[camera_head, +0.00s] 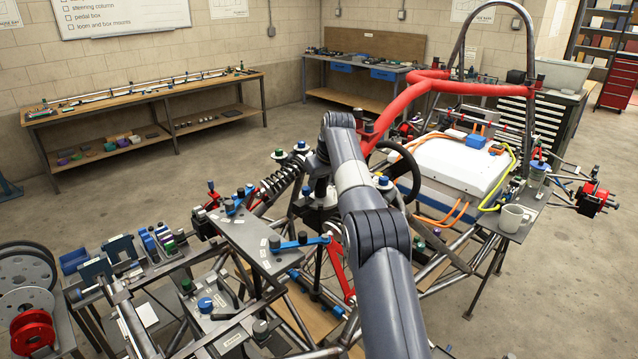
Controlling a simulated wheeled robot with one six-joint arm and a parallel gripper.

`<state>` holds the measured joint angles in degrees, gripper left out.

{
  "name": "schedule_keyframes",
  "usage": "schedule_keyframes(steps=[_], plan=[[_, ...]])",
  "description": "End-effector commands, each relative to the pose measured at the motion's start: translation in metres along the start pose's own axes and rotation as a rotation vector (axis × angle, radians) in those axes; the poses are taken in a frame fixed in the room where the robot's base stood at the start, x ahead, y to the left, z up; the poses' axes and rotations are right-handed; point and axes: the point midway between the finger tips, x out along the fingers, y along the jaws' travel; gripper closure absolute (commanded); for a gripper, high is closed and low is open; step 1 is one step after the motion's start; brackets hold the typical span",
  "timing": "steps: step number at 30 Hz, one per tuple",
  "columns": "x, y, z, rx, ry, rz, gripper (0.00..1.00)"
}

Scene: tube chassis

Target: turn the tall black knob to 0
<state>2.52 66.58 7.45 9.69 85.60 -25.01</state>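My arm runs up from the bottom right of the middle and bends over at its top, above the tube chassis. My gripper cannot be made out; the arm's own links cover the area where it could be. Several small dark knobs and posts stand on the chassis. One dark upright knob (275,243) is on the grey plate (247,228), left of my arm, beside a blue lever (302,242). I cannot tell for sure which one is the tall black knob, and no 0 mark or pointer can be read.
A blue round knob (205,304) and a green-capped post (187,285) stand lower left.

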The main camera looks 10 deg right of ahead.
Motion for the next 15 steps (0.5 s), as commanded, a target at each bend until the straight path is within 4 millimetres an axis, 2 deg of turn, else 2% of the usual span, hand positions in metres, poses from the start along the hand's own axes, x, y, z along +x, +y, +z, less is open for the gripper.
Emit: schedule_keyframes(steps=[2, 9, 15], plan=[[-0.0001, -0.0001, 0.0, 0.0, 0.0, 0.0, 0.71], [-0.0002, -0.0002, 0.0, 0.0, 0.0, 0.0, 0.91], [-0.0004, -0.0003, 0.0001, 0.011, -0.001, 0.005, 0.91]])
